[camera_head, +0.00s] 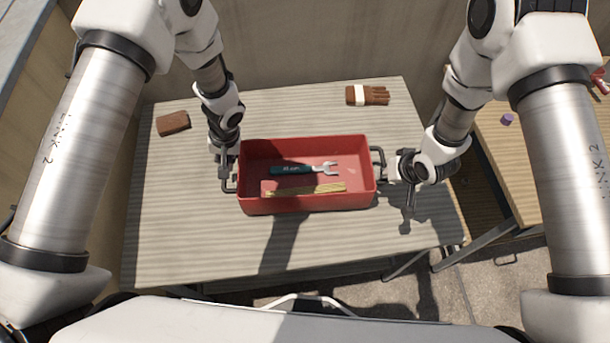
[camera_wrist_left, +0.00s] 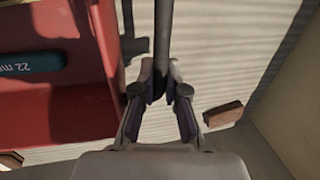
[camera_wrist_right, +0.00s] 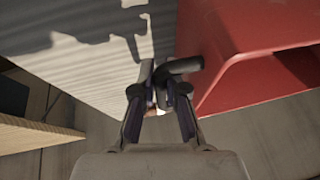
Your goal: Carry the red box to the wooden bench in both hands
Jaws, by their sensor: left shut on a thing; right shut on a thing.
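The red box (camera_head: 310,204) is an open tray with a dark handle at each end, over the grey slatted table (camera_head: 180,230) in the head view. A teal wrench (camera_head: 300,169) and a flat wooden strip (camera_head: 305,189) lie in it. My left gripper (camera_head: 227,178) is shut on the left handle; in the left wrist view its fingers (camera_wrist_left: 163,88) close around the bar. My right gripper (camera_head: 384,172) is shut on the right handle, as the right wrist view (camera_wrist_right: 163,92) shows. The box looks about level; whether it touches the table is unclear. The wooden bench (camera_head: 535,165) stands at the right.
On the bench are a small purple object (camera_head: 507,119) and a red item at the frame edge. A wall stands behind the table.

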